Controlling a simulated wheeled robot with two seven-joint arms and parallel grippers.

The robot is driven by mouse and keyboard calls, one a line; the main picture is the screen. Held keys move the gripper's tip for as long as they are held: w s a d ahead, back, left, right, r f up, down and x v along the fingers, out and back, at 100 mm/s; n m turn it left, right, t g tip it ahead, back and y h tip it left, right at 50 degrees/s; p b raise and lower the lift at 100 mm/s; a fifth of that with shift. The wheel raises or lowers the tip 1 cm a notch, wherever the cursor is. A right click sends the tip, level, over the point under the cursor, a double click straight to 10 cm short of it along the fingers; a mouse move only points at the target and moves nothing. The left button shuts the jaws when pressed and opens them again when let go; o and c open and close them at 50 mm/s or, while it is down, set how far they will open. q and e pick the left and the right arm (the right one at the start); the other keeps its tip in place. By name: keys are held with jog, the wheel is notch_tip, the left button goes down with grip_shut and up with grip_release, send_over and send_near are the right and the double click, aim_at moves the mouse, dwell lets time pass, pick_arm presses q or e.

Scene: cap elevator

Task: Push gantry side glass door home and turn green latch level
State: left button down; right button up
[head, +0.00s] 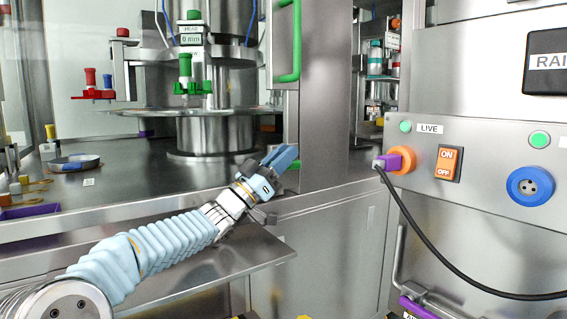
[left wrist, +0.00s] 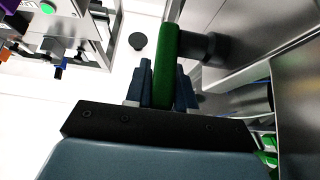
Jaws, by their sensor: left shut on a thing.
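The green latch (left wrist: 168,65) is a straight green bar on a dark round hub (left wrist: 203,47) in the left wrist view. My left gripper (left wrist: 163,82) has its two blue fingers either side of the bar and is shut on it. In the head view my left gripper (head: 281,157) is at the foot of a metal upright, and only a bit of green (head: 294,164) shows beside its fingers. A long green handle (head: 296,40) is on the metal frame (head: 325,90) above. I cannot tell whether the glass door is fully closed. My right gripper is not in view.
A metal ledge (head: 230,268) juts out below my left arm. On the right, a control panel (head: 445,190) carries an orange switch (head: 448,163), a purple plug (head: 390,162) with a hanging black cable, and a blue socket (head: 530,187). A round platform (head: 160,112) stands inside the machine.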

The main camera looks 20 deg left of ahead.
pick_arm(q)
jog(key=c, duration=1)
grip_release()
jog(key=shift+c, duration=0.2)
jog(key=shift+s+a+f, duration=0.1)
jog(key=shift+a+f, duration=0.05)
jog(key=shift+f, duration=0.05)
jog(key=s+a, duration=0.7)
jog(key=s, duration=0.3)
jog(key=shift+a+f, duration=0.25)
jog(key=shift+a, duration=0.15)
